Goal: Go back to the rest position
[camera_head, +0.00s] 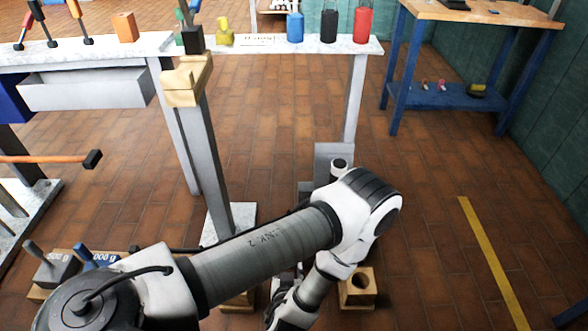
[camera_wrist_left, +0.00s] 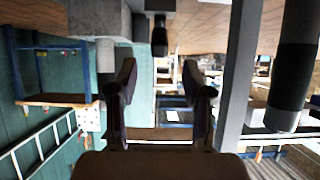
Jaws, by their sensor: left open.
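My left gripper (camera_wrist_left: 158,75) shows in the left wrist view with its two dark fingers well apart and nothing between them. In the head view my left arm comes in from the bottom left, bends at a white and black elbow, and runs down to the bottom edge. The gripper's fingers cannot be made out there. My right gripper is in neither view.
A white bench (camera_head: 270,44) behind the mast holds blue, black and red containers. A blue-legged table (camera_head: 470,10) stands at the back right. Weights (camera_head: 52,266) and a wooden block with a hole (camera_head: 358,287) are low near the arm.

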